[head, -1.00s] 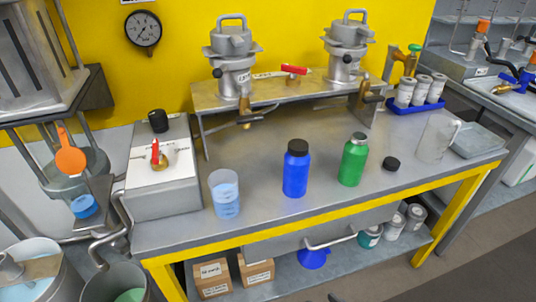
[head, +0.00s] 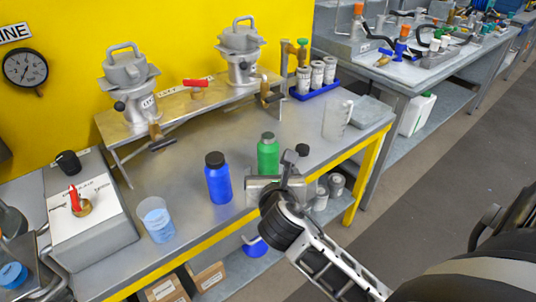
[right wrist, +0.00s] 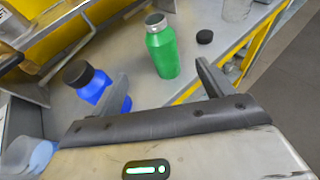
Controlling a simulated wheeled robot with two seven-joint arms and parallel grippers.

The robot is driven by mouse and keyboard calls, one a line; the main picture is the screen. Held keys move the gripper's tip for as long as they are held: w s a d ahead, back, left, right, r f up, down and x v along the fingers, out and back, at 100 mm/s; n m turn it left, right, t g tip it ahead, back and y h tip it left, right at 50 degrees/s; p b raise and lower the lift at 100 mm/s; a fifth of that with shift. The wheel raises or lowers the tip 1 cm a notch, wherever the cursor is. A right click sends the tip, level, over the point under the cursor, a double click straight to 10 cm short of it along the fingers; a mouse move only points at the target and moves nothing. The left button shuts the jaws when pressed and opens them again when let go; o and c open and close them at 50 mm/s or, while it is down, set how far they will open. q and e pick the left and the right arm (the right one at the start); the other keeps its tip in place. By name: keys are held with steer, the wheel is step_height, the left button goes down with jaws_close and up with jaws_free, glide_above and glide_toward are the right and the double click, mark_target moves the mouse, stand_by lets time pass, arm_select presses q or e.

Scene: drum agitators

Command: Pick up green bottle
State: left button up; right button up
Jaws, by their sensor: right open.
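The green bottle (head: 268,153) stands upright on the grey workbench (head: 190,211), with a grey cap on top. It also shows in the right wrist view (right wrist: 162,50), ahead of the gripper and between the lines of its two fingers. My right gripper (head: 277,186) is in front of the bottle near the bench's front edge and hides its lower part in the head view. In the right wrist view its fingers (right wrist: 160,76) are spread wide with nothing between them. My left gripper is not in view.
A blue bottle (head: 218,180) stands left of the green one, close to the left finger in the right wrist view (right wrist: 95,88). A black cap (head: 302,150) lies to the right. A beaker (head: 157,220) and a clear jug (head: 337,119) stand further out.

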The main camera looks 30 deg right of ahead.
mark_target(269, 154)
steer(key=b+x, duration=0.1)
steer(key=x, duration=0.9)
steer(key=shift+w+d, duration=0.2)
steer(key=shift+w, duration=0.05)
steer(key=shift+f+b+x, duration=0.15)
steer(key=shift+x, duration=1.15)
steer(key=shift+f+b+x, duration=0.15)
steer(key=shift+x, duration=1.2)
steer(key=shift+s+r, duration=0.1)
steer(key=c, duration=1.3)
